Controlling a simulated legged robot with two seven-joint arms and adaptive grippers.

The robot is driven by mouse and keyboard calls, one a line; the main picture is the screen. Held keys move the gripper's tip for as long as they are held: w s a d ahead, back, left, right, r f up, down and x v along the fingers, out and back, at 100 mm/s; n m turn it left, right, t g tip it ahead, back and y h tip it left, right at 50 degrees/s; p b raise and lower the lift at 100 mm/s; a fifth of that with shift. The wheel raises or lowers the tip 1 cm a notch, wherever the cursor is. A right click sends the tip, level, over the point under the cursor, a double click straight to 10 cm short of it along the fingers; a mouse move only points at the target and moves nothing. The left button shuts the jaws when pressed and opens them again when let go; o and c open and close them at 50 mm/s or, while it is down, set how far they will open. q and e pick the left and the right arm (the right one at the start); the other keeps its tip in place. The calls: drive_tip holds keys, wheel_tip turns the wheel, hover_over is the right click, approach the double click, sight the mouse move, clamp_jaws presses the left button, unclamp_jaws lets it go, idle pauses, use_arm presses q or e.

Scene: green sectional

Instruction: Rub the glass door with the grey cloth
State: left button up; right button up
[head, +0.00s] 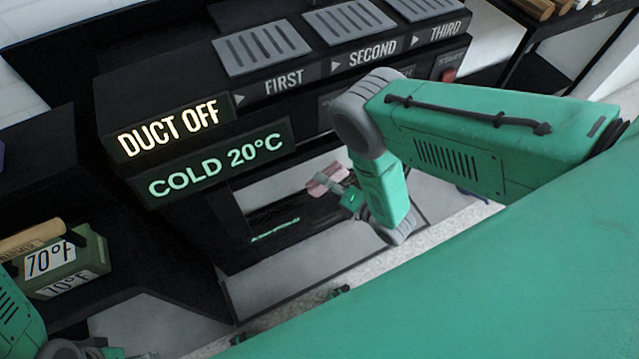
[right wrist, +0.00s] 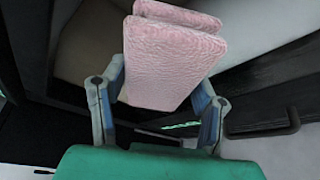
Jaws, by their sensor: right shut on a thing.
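My right gripper (head: 345,192) is shut on a folded cloth (head: 326,180), which looks pink rather than grey. In the right wrist view the thick pink cloth (right wrist: 170,60) stands up between the fingers of the gripper (right wrist: 158,105). The cloth is in front of a black-framed door (head: 238,225) under the lit panel; its pane is dark with a green glint. I cannot tell whether the cloth touches the pane. Part of my left arm (head: 15,325) shows at the lower left; its jaw state is unclear.
A black unit with a "DUCT OFF" sign (head: 168,132) and a "COLD 20°C" sign (head: 215,170) overhangs the door. A green box marked 70°F (head: 85,262) stands at the left. A dark bar handle (right wrist: 290,125) is right of the gripper in the wrist view.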

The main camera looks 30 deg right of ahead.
sight(341, 178)
drive_tip(key=shift+w+d, duration=0.15)
drive_tip(key=shift+d, duration=3.3)
drive_tip(key=shift+a, duration=0.15)
drive_tip(key=shift+a, duration=1.6)
drive_tip(key=shift+a+r, duration=0.1)
drive_tip(key=shift+a, duration=2.55)
drive_tip(key=shift+s+a, duration=0.2)
drive_tip(key=shift+a, duration=1.05)
drive_tip(key=shift+s+a, duration=0.15)
drive_tip(key=shift+a, duration=1.8)
drive_tip(key=shift+w+a, duration=0.1)
drive_tip(key=shift+a, duration=0.8)
